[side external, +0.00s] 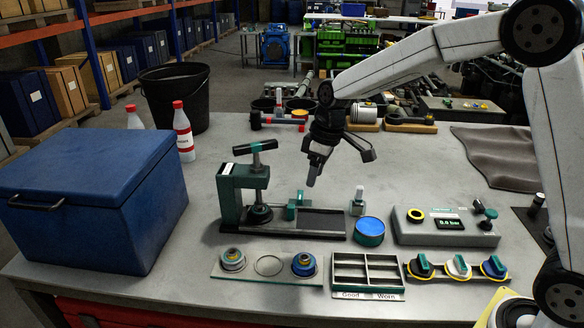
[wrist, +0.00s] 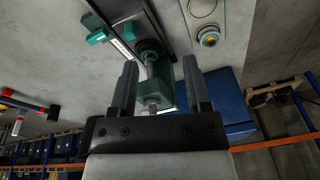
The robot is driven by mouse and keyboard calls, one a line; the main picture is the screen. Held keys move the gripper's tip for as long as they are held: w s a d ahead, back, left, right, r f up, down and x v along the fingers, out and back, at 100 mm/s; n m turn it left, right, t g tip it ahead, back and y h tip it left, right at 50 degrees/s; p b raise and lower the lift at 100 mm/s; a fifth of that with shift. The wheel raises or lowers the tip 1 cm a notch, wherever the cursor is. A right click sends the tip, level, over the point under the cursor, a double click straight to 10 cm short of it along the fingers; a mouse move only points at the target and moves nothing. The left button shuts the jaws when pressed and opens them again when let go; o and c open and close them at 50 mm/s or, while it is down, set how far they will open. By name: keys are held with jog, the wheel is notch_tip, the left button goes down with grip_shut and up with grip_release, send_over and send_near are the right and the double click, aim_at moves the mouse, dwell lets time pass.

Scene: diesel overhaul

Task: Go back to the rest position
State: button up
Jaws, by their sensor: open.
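My gripper (side external: 317,168) hangs above the workbench (side external: 420,165), over the green press stand (side external: 245,195) with its dark base plate. In the wrist view my gripper (wrist: 156,88) is open, its two fingers apart with nothing held between them. The press post (wrist: 155,70) shows beyond and between the fingers in that view. In the side view the fingertips are seen from the side and point down, clear of the bench top.
A blue lidded box (side external: 90,200) stands at the left. A round blue-topped tin (side external: 369,230) stands near the press.

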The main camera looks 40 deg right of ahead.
jog(key=s+d+f+m, duration=0.1)
jog(key=s+f+m, duration=0.2)
jog(key=s, duration=0.6)
jog(key=s+f+m+t+h, duration=0.1)
jog(key=s+f, duration=0.3)
jog(key=s, duration=0.6)
jog(key=shift+d+f+m+h, duration=0.2)
jog(key=shift+d+m+h, duration=0.15)
jog(key=shift+m, duration=0.55)
notch_tip(320, 180, up, 15)
jog(key=n+g+y, duration=0.2)
jog(key=n, duration=1.3)
send_over(257, 144)
jog(key=shift+d+f, duration=0.15)
jog(key=shift+f, duration=0.05)
jog(key=shift+f, duration=2.25)
